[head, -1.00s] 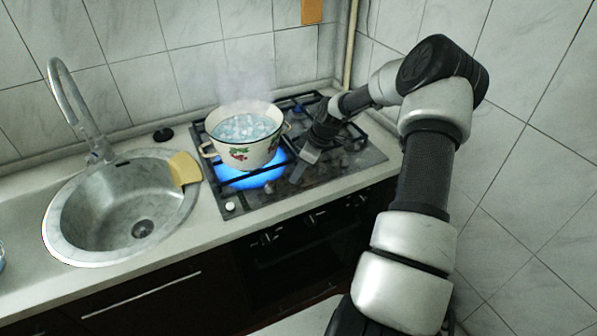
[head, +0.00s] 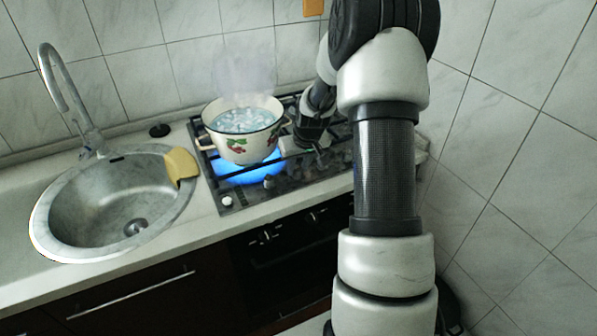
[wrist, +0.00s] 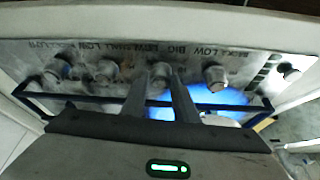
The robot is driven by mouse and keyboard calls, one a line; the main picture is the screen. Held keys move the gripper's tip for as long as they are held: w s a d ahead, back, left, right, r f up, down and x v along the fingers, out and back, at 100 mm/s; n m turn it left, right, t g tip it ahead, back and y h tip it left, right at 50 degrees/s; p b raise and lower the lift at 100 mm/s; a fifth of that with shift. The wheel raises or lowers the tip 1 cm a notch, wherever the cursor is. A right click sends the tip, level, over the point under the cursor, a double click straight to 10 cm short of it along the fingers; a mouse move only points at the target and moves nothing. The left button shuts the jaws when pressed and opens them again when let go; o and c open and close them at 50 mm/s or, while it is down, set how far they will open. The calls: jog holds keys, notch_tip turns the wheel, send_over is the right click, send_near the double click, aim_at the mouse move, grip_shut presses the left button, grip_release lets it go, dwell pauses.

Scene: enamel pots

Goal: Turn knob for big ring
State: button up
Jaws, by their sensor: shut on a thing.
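In the wrist view, a row of several knobs runs along the hob's metal strip. The middle knob (wrist: 160,75) sits between the two fingertips of my gripper (wrist: 159,82), below lettering that seems to read "BIG". My gripper is shut on this knob. In the head view my gripper (head: 301,143) is low over the right part of the gas hob (head: 250,197); its fingertips and the held knob are hard to make out there. A blue flame (head: 245,175) burns under the pot, and it also shows in the wrist view (wrist: 222,97).
A steaming white enamel pot (head: 230,148) with a fruit pattern stands on the lit burner, just left of my gripper. A sink (head: 110,200) with a yellow cloth (head: 181,164) on its rim is further left. A tiled wall (head: 500,170) bounds the right side.

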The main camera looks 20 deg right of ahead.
jog(key=m, duration=0.1)
jog(key=m+h+b, duration=0.1)
jog(key=m, duration=0.1)
jog(key=shift+a+m, duration=0.25)
jog(key=shift+m, duration=0.05)
jog(key=shift+w+m+g+h, duration=0.1)
jog(key=shift+m+g+h, duration=0.25)
jog(key=shift+m, duration=0.65)
jog(key=shift+m+g+h, duration=0.25)
jog(key=shift+m+h, duration=0.2)
jog(key=shift+m, duration=0.55)
jog(key=o, duration=1.1)
jog(key=shift+c, duration=0.2)
jog(key=p+v, duration=0.2)
jog(key=v, duration=1.5)
jog(key=shift+r, duration=0.2)
jog(key=shift+a, duration=0.15)
